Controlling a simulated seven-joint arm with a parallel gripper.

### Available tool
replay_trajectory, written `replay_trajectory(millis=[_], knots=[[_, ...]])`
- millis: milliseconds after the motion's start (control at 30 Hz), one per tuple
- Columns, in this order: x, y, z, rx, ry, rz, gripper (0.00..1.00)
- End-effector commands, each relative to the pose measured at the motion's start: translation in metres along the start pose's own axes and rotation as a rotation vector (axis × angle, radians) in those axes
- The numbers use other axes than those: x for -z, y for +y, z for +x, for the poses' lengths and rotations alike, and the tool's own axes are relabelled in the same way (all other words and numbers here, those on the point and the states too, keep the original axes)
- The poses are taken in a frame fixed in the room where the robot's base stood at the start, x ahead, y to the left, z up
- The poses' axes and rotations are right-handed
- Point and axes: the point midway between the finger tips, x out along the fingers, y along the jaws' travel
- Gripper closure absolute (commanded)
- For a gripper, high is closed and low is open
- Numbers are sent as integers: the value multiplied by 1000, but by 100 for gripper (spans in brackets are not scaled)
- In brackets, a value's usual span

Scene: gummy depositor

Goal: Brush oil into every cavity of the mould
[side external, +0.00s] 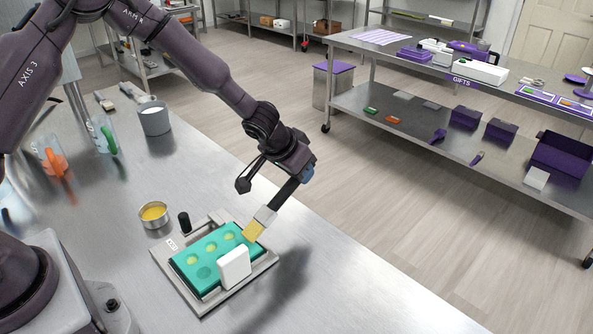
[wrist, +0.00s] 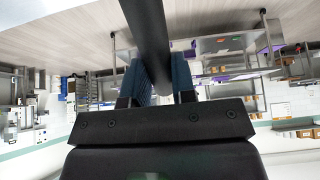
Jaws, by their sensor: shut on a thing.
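My gripper (side external: 304,175) is shut on the dark handle of a brush (side external: 285,195), with a pale ferrule and yellowish bristles. In the wrist view, the handle (wrist: 148,30) runs between the blue fingers of my gripper (wrist: 160,82). The bristles are at the far right end of the teal mould (side external: 188,271); I cannot tell whether they touch it. One nearer cavity (side external: 204,272) looks plain dark green. A white block (side external: 234,267) and the brush hide other parts of the mould. A metal cup of yellow oil (side external: 154,214) stands behind it.
The mould sits in a metal frame (side external: 200,306) with a black knob (side external: 184,222). The steel table (side external: 340,305) is clear at front right.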

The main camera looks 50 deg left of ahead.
Motion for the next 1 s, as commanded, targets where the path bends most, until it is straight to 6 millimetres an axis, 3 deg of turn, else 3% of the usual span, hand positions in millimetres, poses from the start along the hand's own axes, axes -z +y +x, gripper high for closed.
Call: replay_trajectory(millis=[267, 800, 1000], knots=[[2, 0, -2, 1, 1, -2, 100], [34, -1, -54, 1, 4, -2, 100], [36, 0, -60, 0, 0, -2, 100]])
